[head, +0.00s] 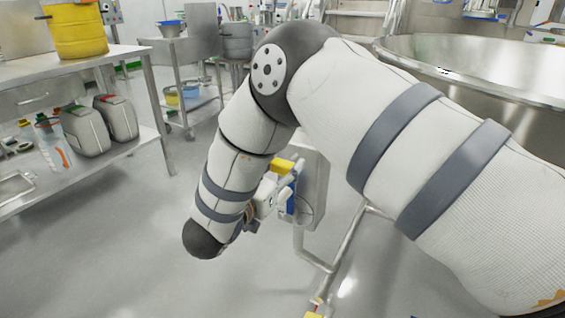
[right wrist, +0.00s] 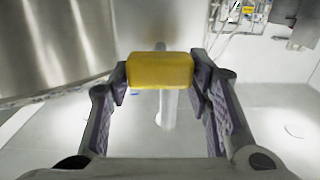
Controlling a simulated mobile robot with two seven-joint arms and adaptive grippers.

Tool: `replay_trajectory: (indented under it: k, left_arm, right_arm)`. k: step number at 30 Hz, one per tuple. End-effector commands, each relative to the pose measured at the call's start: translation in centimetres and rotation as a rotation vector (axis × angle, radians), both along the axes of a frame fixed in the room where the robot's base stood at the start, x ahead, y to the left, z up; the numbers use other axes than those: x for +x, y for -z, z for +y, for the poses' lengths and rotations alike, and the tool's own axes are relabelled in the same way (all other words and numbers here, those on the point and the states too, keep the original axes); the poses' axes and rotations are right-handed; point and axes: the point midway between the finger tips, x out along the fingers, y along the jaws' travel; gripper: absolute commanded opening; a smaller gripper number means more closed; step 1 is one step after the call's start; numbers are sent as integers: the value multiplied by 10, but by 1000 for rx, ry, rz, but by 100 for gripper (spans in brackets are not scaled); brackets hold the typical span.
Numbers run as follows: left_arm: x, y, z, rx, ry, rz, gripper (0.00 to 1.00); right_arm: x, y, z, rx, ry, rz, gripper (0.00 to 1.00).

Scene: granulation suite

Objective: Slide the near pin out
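The near pin shows in the right wrist view as a yellow block-shaped handle (right wrist: 160,70) with a pale rod (right wrist: 167,110) below it. My right gripper (right wrist: 159,74) has one fingertip against each side of this handle, with no clear gap on either side. In the head view a yellow piece (head: 282,165), likely the same handle, shows beside a grey box on a post. There my right gripper (head: 270,193) is partly hidden behind my forearm and wrist. My left gripper is not in view.
The grey box (head: 314,185) stands on metal pipework close to the gripper. A large steel bowl (head: 480,65) is at the right. A steel bench (head: 140,148) with grey canisters and a yellow drum (head: 78,32) is at the left. The floor between is clear.

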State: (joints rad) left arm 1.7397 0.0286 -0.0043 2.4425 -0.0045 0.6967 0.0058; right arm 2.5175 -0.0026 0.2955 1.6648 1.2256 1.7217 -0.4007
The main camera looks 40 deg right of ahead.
Motion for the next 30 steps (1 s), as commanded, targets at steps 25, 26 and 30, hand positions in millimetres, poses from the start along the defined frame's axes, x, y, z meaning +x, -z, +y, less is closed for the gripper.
replay_trajectory:
  k: [25,26,30]
  left_arm:
    - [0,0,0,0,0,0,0]
    - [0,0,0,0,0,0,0]
    - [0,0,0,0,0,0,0]
  right_arm:
    - [-40,0,98,-2,-4,-1,63]
    - [-42,0,101,-2,-2,-1,63]
    - [-46,0,111,-2,-1,-1,63]
